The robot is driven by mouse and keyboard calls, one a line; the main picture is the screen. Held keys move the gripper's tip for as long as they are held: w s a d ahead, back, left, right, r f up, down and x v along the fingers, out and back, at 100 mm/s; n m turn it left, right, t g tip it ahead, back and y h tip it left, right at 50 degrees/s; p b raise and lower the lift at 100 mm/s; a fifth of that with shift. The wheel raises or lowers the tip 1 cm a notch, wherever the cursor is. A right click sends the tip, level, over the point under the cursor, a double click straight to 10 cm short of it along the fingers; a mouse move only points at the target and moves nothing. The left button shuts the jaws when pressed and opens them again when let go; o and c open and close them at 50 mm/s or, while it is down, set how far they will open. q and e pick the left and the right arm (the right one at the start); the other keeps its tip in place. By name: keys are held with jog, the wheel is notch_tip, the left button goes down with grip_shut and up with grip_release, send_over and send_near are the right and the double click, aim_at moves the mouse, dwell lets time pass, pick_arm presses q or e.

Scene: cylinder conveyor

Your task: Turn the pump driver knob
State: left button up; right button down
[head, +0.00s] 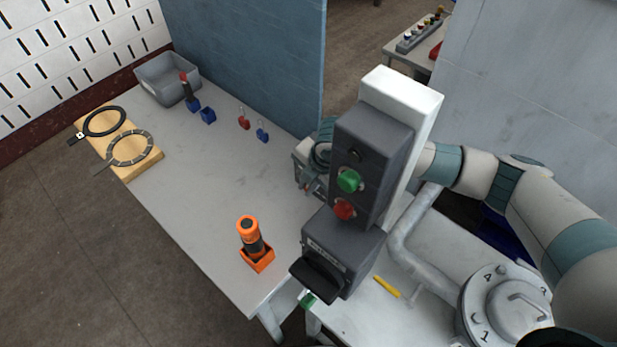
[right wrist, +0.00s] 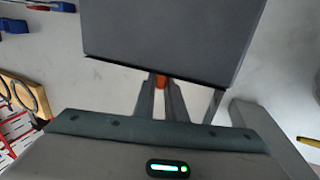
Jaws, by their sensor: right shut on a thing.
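The pump driver appears to be the dark grey control box (head: 372,165) on a pale upright, with a green button (head: 349,180), a red button (head: 343,209) and a small black round part (head: 356,153). A lower box with a black front piece (head: 318,281) sits beneath. My right gripper (head: 308,186) reaches from behind to the box's left side, mostly hidden. In the right wrist view its fingers (right wrist: 162,90) are shut on a small orange-red piece (right wrist: 161,81) at the edge of a dark box (right wrist: 175,40). I cannot tell if this piece is the knob. My left gripper is out of view.
The grey table (head: 205,190) holds an orange-and-black tool in an orange holder (head: 257,260), a grey bin (head: 165,88), small red and blue parts and rings on a wooden board (head: 150,165). A pipe (head: 412,245) and lidded vessel (head: 505,300) stand right. The table's middle is clear.

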jog(key=shift+w+a+r+g+h+p, duration=0.15)
jog(key=shift+r+g+h+p, duration=0.05)
jog(key=shift+g+h+p, duration=0.25)
pick_arm(q)
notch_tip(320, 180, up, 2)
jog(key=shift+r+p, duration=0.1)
jog(key=shift+p, duration=0.2)
pick_arm(e)
jog(key=shift+f+g+h, duration=0.1)
jog(key=shift+g+h, duration=0.25)
jog(key=shift+h, duration=0.1)
jog(key=shift+f, duration=0.1)
jog(key=c, duration=1.8)
grip_release()
